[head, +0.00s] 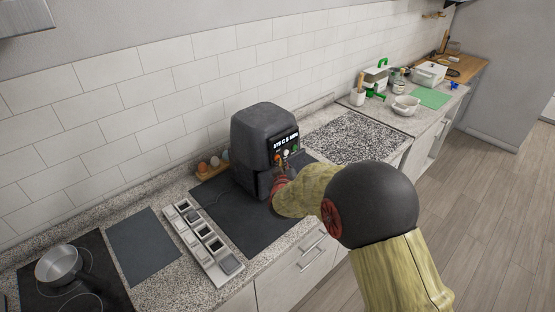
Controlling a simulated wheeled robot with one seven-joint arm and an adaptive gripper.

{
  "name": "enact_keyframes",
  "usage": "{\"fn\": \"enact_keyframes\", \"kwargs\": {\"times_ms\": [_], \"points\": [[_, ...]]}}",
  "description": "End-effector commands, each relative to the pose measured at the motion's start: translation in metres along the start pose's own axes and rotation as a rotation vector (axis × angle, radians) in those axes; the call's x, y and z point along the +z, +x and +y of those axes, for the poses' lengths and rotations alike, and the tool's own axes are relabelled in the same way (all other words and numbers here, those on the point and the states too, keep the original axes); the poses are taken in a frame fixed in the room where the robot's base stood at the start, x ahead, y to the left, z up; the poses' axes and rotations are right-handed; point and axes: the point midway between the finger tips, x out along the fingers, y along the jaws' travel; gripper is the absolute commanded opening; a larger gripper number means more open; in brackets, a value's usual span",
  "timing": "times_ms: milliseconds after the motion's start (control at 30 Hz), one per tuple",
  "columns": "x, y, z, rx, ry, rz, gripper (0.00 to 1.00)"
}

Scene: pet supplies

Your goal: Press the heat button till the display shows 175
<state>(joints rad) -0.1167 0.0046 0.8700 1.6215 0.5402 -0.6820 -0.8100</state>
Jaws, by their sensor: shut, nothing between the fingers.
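A dark grey air fryer (262,132) stands upright on a dark mat (222,218) on the counter. Its front panel has a small lit display (286,140) with white characters, too small to read surely. Below the display are small coloured knobs or buttons, one orange, one pale and one green; which is the heat button I cannot tell. My gripper (284,172) is at the front of the fryer, just below these controls. It is shut and holds nothing. Whether it touches a button I cannot tell. My arm hides part of the fryer's lower front.
A light tray with compartments (204,249) lies left of the mat. Eggs in a wooden holder (212,170) stand behind it. A white bowl (405,106) and a green mat (430,98) are at far right.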

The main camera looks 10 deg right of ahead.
Motion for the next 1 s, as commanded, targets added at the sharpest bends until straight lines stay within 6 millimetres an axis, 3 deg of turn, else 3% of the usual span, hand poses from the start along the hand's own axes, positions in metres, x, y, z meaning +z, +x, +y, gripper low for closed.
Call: {"fn": "enact_keyframes", "kwargs": {"times_ms": [567,1000], "points": [[0.007,-0.009,0.006,0.001,0.0,-0.001,0.0],[0.026,-0.035,0.026,0.002,0.001,0.0,0.0]]}}
